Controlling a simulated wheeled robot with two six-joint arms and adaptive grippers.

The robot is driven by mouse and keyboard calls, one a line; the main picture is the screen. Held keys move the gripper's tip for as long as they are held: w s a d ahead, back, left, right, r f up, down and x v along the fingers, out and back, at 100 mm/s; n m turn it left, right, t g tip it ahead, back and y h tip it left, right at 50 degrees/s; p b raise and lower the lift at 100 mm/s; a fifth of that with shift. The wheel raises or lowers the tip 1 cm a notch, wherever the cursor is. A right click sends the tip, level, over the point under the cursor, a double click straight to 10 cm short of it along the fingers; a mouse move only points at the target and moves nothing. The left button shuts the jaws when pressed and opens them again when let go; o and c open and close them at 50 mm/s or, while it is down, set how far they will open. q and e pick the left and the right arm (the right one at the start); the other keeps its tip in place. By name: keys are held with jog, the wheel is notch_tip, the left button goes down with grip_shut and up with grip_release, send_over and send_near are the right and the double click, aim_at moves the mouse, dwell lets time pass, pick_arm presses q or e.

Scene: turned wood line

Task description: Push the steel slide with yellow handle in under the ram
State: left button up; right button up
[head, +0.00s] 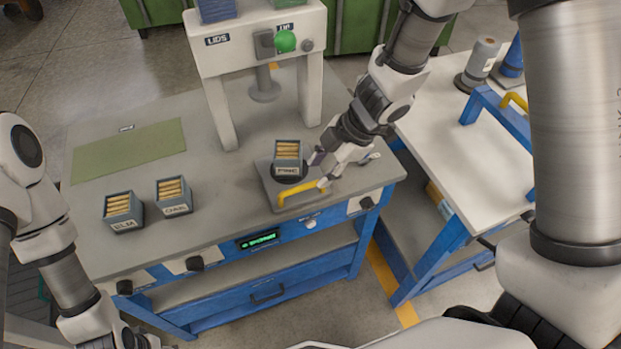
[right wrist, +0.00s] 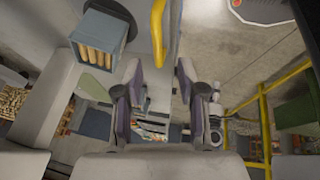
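The steel slide (head: 268,187) lies on the grey bench top, out in front of the press. Its yellow handle (head: 297,195) is on the near edge. A small blue-grey box of wooden pegs (head: 288,151) stands on the slide's dark round plate. The ram (head: 265,90) hangs in the press frame, behind the slide and apart from it. My right gripper (head: 321,170) is just right of the handle and box. In the right wrist view its fingers (right wrist: 159,68) are wide apart and empty, with the handle (right wrist: 158,35) beyond the tips. Only part of my left arm shows, not its gripper.
Two more peg boxes (head: 122,211) (head: 174,195) stand at the left of the bench, before a green mat (head: 128,152). The press frame (head: 219,108) has legs on both sides of the ram. A white-topped table (head: 462,150) stands at the right.

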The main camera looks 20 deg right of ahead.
aim_at(307, 185)
jog(key=x, duration=0.2)
jog(key=b+x, duration=0.1)
jog(key=x, duration=0.2)
jog(key=shift+w+f, duration=0.4)
jog(key=shift+w, duration=0.1)
jog(key=shift+a+f+b, duration=0.1)
jog(key=shift+a+b, duration=0.05)
jog(key=shift+b, duration=0.15)
jog(key=shift+s, duration=0.25)
jog(key=shift+w, duration=0.1)
grip_shut()
pick_arm(q)
jog(key=f, duration=0.2)
jog(key=shift+w+f, duration=0.25)
jog(key=shift+f, duration=0.1)
